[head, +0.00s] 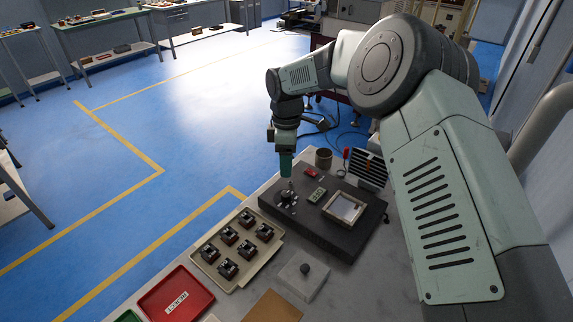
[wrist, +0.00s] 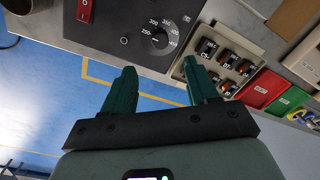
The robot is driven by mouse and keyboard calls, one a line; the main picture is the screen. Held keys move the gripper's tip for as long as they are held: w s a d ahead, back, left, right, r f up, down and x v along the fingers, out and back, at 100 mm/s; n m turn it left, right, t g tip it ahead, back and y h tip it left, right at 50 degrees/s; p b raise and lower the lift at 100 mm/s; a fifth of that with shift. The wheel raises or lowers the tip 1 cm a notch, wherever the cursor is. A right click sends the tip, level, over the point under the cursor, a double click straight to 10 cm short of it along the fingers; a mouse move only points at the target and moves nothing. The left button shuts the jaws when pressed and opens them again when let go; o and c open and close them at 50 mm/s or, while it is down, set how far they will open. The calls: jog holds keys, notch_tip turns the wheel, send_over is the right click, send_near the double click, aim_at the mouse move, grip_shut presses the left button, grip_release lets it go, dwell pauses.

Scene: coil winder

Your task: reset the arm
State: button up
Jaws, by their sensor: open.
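My gripper (head: 286,172) hangs from my arm above the back left part of the dark winder base (head: 345,236), pointing down. In the wrist view its two green fingers (wrist: 160,78) stand apart. The black unit in the wrist view carries a dial (wrist: 159,41) with a number scale and a red rocker switch (wrist: 86,11). In the head view a round metal fitting (head: 287,197) sits on the base just below the fingers; I cannot tell the exact gap.
A beige tray (head: 275,247) with several dark coil parts stands left of the base. A red reject tray (head: 176,294), a pale block with a dark knob (head: 305,268) and a brown cup (head: 323,158) are also on the table. Open blue floor lies to the left.

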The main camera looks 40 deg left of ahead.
dwell(0.4)
jog(key=w+d+r+m+t, duration=0.25)
jog(key=d+r+m, duration=0.75)
jog(key=d+r, duration=1.45)
jog(key=s+d+r+m+t, duration=0.1)
jog(key=s+d+r+m, duration=0.3)
jog(key=d, duration=0.4)
jog(key=s+d+r+m+t, duration=0.1)
jog(key=s+d+m, duration=0.2)
jog(key=s+d, duration=0.3)
jog(key=s+d+f+m+t, duration=0.1)
jog(key=s+d+f+m, duration=0.1)
jog(key=s+d+m, duration=0.5)
jog(key=s+d, duration=0.2)
jog(key=s, duration=0.1)
jog(key=shift+s+d+m, duration=0.3)
jog(key=shift+s, duration=0.1)
jog(key=shift+r+t, duration=0.1)
jog(key=shift+t, duration=0.15)
jog(key=shift+c, duration=0.2)
